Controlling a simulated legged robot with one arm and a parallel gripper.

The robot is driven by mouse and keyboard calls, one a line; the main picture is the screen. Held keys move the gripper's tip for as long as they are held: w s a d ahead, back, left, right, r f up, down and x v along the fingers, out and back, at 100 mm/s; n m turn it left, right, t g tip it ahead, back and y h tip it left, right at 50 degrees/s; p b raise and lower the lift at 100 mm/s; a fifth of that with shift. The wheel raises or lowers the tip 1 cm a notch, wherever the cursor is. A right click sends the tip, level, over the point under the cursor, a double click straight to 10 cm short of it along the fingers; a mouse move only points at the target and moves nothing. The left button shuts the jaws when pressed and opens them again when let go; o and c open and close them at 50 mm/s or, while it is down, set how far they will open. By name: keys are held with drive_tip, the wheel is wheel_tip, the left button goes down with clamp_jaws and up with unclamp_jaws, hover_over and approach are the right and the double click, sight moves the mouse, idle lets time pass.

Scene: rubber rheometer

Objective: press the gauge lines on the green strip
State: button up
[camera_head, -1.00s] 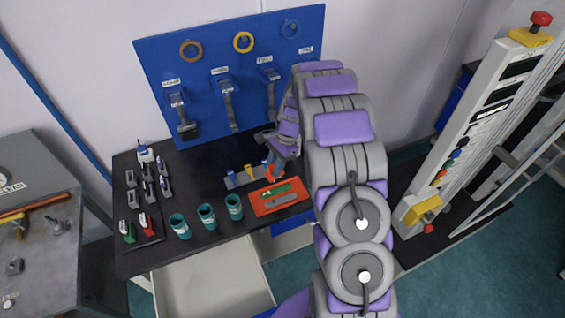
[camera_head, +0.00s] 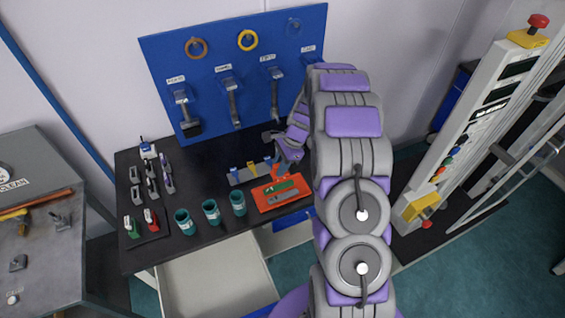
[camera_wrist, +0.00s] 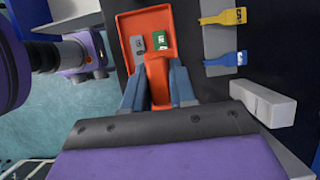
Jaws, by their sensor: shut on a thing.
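The green strip (camera_head: 286,187) lies in the orange tray (camera_head: 262,204), beside a grey strip (camera_head: 284,198). In the wrist view only a short end of the green strip (camera_wrist: 160,38) shows; the orange tool hides the rest. My gripper (camera_wrist: 158,85) is shut on this orange tool (camera_wrist: 157,68), with one blue-grey finger on each side. In the head view the orange tool (camera_head: 278,171) is low over the tray's back edge, close to the green strip. I cannot tell whether it touches the strip.
Several teal cups (camera_head: 238,204) line the front table edge. An open drawer (camera_head: 215,285) juts out below. A blue tool board (camera_head: 215,55) stands behind.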

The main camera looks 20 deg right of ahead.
drive_tip(key=shift+f, duration=0.9)
drive_tip(key=f, duration=0.1)
drive_tip(key=d+f, duration=0.1)
drive_tip(key=f, duration=0.1)
drive_tip(key=shift+d, duration=0.3)
drive_tip(key=shift+a+f, duration=0.25)
drive_tip(key=shift+a, duration=0.4)
drive_tip(key=shift+d, duration=0.55)
drive_tip(key=shift+a, duration=0.1)
drive_tip(key=shift+a+f, duration=0.15)
drive_tip(key=shift+a, duration=0.2)
drive_tip(key=shift+d+f, duration=0.3)
